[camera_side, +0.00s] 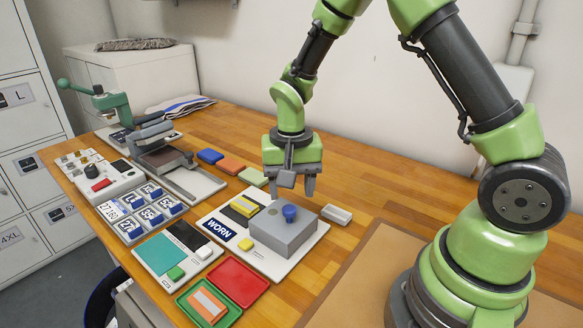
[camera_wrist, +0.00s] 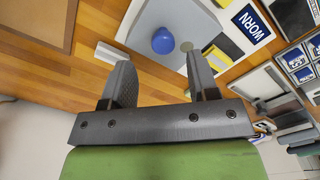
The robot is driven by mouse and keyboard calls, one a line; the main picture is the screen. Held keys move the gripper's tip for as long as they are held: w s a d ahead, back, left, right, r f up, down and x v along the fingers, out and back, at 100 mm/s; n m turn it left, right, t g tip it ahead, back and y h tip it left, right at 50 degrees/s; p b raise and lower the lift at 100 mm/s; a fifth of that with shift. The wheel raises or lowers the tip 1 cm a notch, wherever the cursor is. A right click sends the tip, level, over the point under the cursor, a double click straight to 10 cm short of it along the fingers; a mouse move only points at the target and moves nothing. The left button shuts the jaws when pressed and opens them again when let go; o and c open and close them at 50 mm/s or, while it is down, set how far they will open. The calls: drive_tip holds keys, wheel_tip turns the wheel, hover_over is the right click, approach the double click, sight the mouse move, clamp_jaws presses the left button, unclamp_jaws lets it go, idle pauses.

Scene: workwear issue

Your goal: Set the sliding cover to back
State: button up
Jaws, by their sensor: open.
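The sliding cover (camera_side: 278,238) is a grey block with a blue knob (camera_side: 290,213) on top. It sits on a white board (camera_side: 272,268) beside the dark blue WORN label (camera_side: 219,230). In the wrist view the cover (camera_wrist: 192,18) and its round blue knob (camera_wrist: 163,41) show beyond my fingers, with the knob in line with the gap between them. My gripper (camera_side: 297,190) is open and empty, pointing down above the cover near the knob. It appears apart from the knob. What lies under the cover is hidden.
A pale grey block (camera_side: 336,214) stands just right of the board. Red (camera_side: 240,282) and green (camera_side: 222,318) trays lie in front. A stamping press (camera_side: 150,135) stands at the back left.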

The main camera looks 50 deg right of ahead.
wheel_tip(320, 180, up, 5)
drive_tip(key=shift+r, duration=0.2)
drive_tip(key=s+a+r+n+t+y, duration=0.2)
drive_tip(key=s+r+n+t, duration=0.3)
drive_tip(key=s+r, duration=0.9)
drive_tip(key=shift+s+a+r+t, duration=0.2)
drive_tip(key=shift+s+a+t, duration=0.4)
drive_tip(key=shift+s+t, duration=0.4)
